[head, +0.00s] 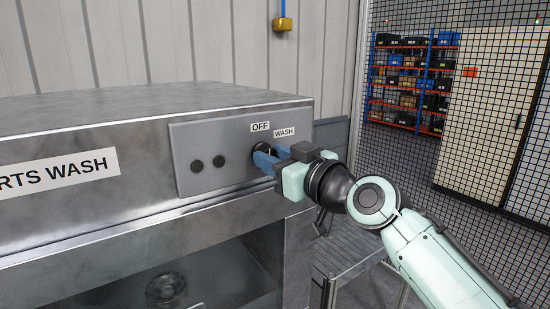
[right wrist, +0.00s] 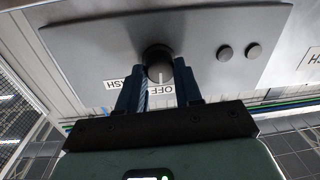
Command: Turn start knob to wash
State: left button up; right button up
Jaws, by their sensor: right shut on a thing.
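The start knob (right wrist: 158,58) is a round dark knob on the grey control panel (right wrist: 100,42) of the parts washer. In the right wrist view, which looks upside down, its white mark points toward the OFF label (right wrist: 162,90). The WASH label (right wrist: 117,83) is partly covered by a finger. My right gripper (right wrist: 158,75) is shut on the knob, with one blue finger on each side. In the head view, my right gripper (head: 262,158) reaches the panel from the right and hides most of the knob, below the OFF label (head: 260,126) and WASH label (head: 284,132). My left gripper is not in view.
Two small dark buttons (head: 208,163) sit left of the knob. The metal washer body (head: 80,222) has an open bay below. A grey slatted table (head: 345,255) stands to the right, under my arm. Mesh fencing (head: 405,165) and shelving with bins (head: 408,80) are behind.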

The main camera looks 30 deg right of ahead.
jog(key=m, duration=0.5)
jog(key=m+p, duration=0.1)
jog(key=m, duration=0.5)
jog(key=shift+f+m+t+h, duration=0.1)
jog(key=shift+m+t+h, duration=0.2)
jog(key=shift+m, duration=0.3)
jog(key=o, duration=1)
jog(key=shift+o, duration=0.2)
